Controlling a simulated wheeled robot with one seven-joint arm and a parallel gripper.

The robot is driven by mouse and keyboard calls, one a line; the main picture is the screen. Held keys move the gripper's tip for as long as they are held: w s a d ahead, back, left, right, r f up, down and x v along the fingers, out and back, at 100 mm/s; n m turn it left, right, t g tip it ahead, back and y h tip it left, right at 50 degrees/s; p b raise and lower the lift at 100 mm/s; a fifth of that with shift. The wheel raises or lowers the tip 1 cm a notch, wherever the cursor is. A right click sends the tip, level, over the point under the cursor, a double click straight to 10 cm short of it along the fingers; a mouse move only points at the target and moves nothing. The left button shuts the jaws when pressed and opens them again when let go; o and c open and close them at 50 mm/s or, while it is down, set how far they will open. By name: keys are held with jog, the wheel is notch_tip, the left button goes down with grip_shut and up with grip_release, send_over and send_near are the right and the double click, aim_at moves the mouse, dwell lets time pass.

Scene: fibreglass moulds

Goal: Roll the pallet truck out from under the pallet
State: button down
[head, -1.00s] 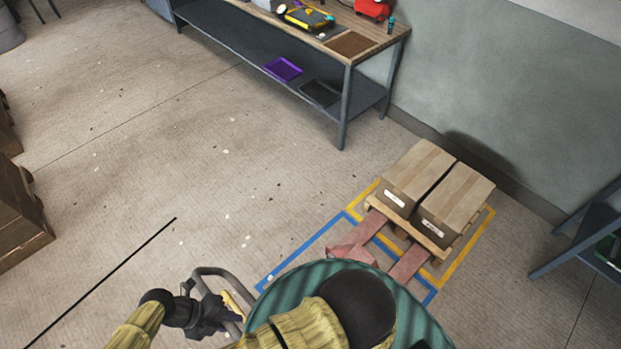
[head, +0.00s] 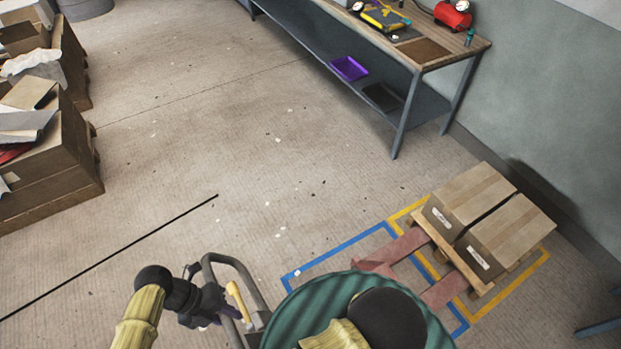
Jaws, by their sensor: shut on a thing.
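The pallet truck's two reddish forks (head: 404,246) run under the near side of the wooden pallet (head: 452,256). Their far ends are hidden by the pallet and its load. The pallet carries two taped cardboard boxes (head: 500,228) and sits within a yellow floor outline. The truck's grey looped handle (head: 246,276) stands at the bottom of the head view. My gripper (head: 228,310) is shut on the handle, by its left side. My own body hides much of the truck between handle and forks.
Blue tape (head: 335,254) marks the floor on the near side of the yellow tape (head: 533,272). A workbench (head: 425,60) stands along the wall behind. Stacked cartons (head: 50,170) stand at the left. The floor between is open, with a black line (head: 120,252) across it.

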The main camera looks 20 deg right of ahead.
jog(key=a+b, duration=0.3)
jog(key=b, duration=0.2)
jog(key=shift+s+a, duration=0.4)
jog(key=shift+d, duration=0.1)
dwell(0.9)
